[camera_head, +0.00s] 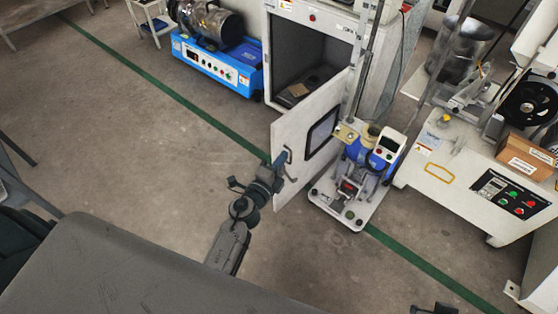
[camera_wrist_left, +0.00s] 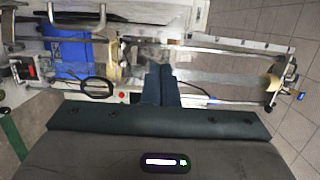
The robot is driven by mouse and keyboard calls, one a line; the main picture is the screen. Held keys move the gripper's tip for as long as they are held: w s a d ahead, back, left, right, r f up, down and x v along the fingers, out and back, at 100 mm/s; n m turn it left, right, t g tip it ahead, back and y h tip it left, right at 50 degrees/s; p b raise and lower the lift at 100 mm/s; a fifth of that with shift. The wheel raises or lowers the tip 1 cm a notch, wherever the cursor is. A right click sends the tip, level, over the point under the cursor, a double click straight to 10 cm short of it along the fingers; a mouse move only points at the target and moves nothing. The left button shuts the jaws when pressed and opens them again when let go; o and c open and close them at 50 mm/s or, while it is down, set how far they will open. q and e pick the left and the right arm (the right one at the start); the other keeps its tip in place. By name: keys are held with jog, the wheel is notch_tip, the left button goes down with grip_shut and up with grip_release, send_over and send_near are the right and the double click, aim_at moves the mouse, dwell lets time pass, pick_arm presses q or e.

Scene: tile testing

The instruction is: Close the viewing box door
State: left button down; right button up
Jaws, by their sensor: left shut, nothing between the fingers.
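The viewing box (camera_head: 338,22) is a white cabinet at the top middle of the head view, with its front open and a dark interior. Its white door (camera_head: 293,132), with a dark window and a bar handle (camera_head: 288,163), stands swung well out toward me. My left gripper (camera_head: 281,158) is shut and empty, on the left side of the door, close to the handle. I cannot tell whether it touches. The shut fingers also show in the left wrist view (camera_wrist_left: 160,86).
A blue and white test machine (camera_head: 352,185) stands on the floor just right of the door. A blue machine with a drum (camera_head: 217,62) is left of the box. A white control cabinet (camera_head: 470,180) is at right. The floor left of the door is clear.

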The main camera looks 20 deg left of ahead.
aim_at(282, 136)
pick_arm(q)
jog(key=w, duration=0.3)
jog(key=w+a, duration=0.1)
jog(key=w, duration=0.2)
jog(key=w+a, duration=0.1)
jog(key=w, duration=0.2)
jog(key=shift+a+b, duration=0.25)
jog(key=shift+b, duration=0.15)
jog(key=shift+a, duration=0.15)
